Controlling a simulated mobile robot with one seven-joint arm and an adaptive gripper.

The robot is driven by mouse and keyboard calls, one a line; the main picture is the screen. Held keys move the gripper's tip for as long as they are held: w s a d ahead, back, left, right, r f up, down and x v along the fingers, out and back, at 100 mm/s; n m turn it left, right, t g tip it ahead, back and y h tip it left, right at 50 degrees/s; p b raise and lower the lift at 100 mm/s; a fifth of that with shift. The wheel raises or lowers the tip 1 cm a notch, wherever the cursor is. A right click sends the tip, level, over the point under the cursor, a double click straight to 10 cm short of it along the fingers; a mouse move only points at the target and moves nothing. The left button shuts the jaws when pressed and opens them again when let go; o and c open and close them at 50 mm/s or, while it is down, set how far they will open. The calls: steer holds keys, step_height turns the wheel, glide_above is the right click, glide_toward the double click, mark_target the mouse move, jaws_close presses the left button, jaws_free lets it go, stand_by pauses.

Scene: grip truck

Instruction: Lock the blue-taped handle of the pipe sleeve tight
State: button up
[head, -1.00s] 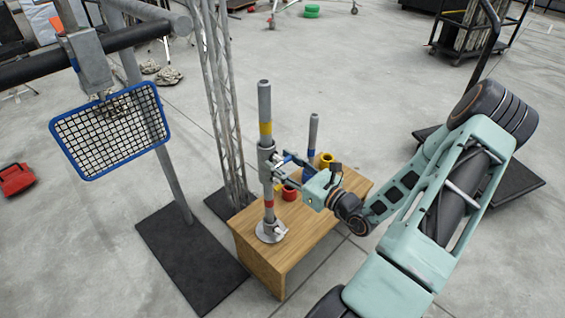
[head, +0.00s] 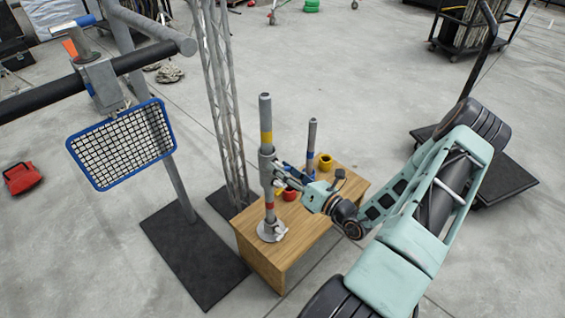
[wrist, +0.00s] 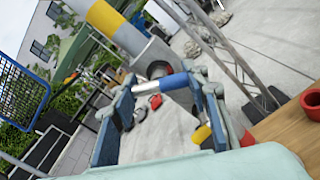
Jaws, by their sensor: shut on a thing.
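The grey upright pipe (head: 265,112) with yellow and red bands stands on a round base on the wooden box. The pipe sleeve (head: 267,160) is around its middle, between the bands. In the wrist view the sleeve (wrist: 158,66) is seen close up, below the yellow band. The handle's exact joint with the sleeve is partly hidden.
A shorter grey post (head: 312,138) and a yellow ring (head: 325,161) stand behind my gripper on the wooden box (head: 300,250). A red cup (wrist: 313,102) stands there too. A lattice truss (head: 215,90) and a blue-framed grid (head: 122,145) are to the left.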

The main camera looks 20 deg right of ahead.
steer(key=m+p, duration=0.3)
steer(key=m, duration=0.3)
steer(key=shift+r+p, duration=0.1)
steer(key=shift+p, duration=0.2)
steer(key=m+p, duration=0.1)
steer(key=m, duration=0.3)
steer(key=m+p, duration=0.1)
steer(key=m, duration=0.2)
steer(key=shift+m, duration=0.3)
steer(key=m, duration=0.3)
steer(key=shift+m+p, duration=0.3)
steer(key=shift+p, duration=0.05)
steer(key=m, duration=0.3)
steer(key=shift+m, duration=0.3)
steer(key=m, duration=0.6)
steer(key=shift+p, duration=0.35)
steer(key=shift+m, duration=0.3)
steer(key=o, duration=1.2)
